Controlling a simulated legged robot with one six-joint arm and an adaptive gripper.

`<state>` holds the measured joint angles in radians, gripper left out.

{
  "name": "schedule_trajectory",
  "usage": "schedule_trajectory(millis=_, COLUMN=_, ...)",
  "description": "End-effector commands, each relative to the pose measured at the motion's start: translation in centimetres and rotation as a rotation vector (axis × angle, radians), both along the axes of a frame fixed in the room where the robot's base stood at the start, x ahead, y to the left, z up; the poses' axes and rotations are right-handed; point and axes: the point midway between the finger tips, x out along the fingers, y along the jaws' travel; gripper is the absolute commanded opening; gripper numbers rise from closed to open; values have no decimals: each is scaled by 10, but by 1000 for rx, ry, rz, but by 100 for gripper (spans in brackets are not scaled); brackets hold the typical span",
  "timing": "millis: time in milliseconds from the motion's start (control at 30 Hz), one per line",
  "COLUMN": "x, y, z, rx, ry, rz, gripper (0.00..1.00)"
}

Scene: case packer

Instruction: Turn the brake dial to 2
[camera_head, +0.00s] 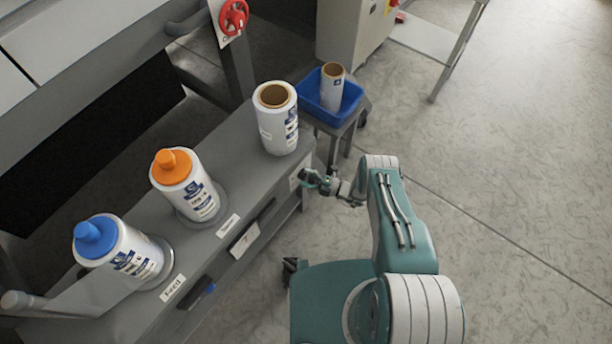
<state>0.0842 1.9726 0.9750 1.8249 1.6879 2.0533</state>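My gripper (308,180) is at the front face of the grey bench (243,142), near its right end. A pale plate (294,179) shows on that face just left of the fingertips. I cannot make out a dial or its numbers there; the gripper covers part of this spot. The fingers are small and dark, so I cannot tell whether they are open or shut, or whether they touch anything.
On the bench stand a roll with a blue cap (95,236), one with an orange cap (172,167) and an uncapped white roll (279,122). A red handwheel (234,17) is at the back. A blue bin (312,97) holds another roll (332,86). The floor at right is clear.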

Motion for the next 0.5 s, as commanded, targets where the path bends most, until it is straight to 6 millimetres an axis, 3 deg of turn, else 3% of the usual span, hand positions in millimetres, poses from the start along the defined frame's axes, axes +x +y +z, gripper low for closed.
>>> schedule_trajectory(millis=333, x=2, y=-3, z=2, rx=2, ry=-5, rz=-4, gripper=93)
schedule_trajectory(millis=500, x=-4, y=-24, z=-2, rx=3, ry=-5, rz=-8, gripper=93)
